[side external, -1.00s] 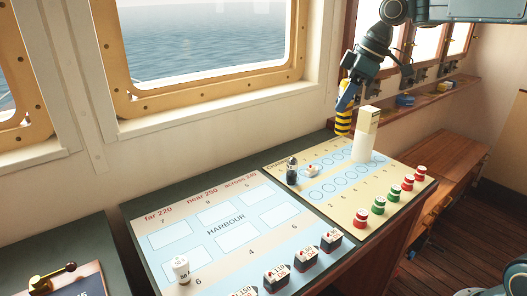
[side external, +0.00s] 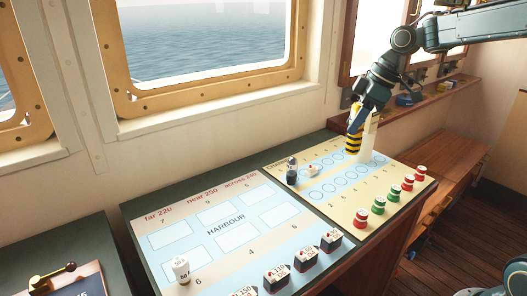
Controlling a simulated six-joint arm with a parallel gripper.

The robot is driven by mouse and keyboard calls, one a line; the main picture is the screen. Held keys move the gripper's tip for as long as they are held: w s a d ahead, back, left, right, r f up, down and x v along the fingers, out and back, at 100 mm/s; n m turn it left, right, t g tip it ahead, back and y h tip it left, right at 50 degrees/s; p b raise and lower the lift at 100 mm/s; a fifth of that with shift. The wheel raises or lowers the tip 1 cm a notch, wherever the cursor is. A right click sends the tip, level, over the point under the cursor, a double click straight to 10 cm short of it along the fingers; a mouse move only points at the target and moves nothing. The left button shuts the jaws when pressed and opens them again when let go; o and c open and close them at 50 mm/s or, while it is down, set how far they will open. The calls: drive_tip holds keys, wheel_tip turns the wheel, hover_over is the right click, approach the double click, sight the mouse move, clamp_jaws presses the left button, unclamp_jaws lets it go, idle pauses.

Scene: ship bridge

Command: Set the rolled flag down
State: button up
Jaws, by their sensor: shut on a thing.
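The rolled flag (side external: 353,145), a short upright roll with yellow and black bands, is in the side external view near the far edge of the right-hand chart board (side external: 310,204). My gripper (side external: 356,130) points down and is shut on its upper part. The roll's lower end is low over the board, just left of a pale tower-like block (side external: 367,148). I cannot tell whether it touches the board. My gripper partly hides the top of the pale block.
A dark bottle-like piece (side external: 292,171) and a small white boat (side external: 312,169) stand left of the flag. Red pieces (side external: 408,184) and green pieces (side external: 378,205) line the board's near right edge. The row of printed circles (side external: 332,187) is clear.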

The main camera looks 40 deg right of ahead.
wheel_tip(320, 180, down, 14)
drive_tip(key=shift+f, duration=0.25)
idle(0.6)
drive_tip(key=shift+f, duration=0.1)
drive_tip(key=o, duration=1)
drive_tip(key=v, duration=1.2)
drive_tip(key=shift+a, duration=0.1)
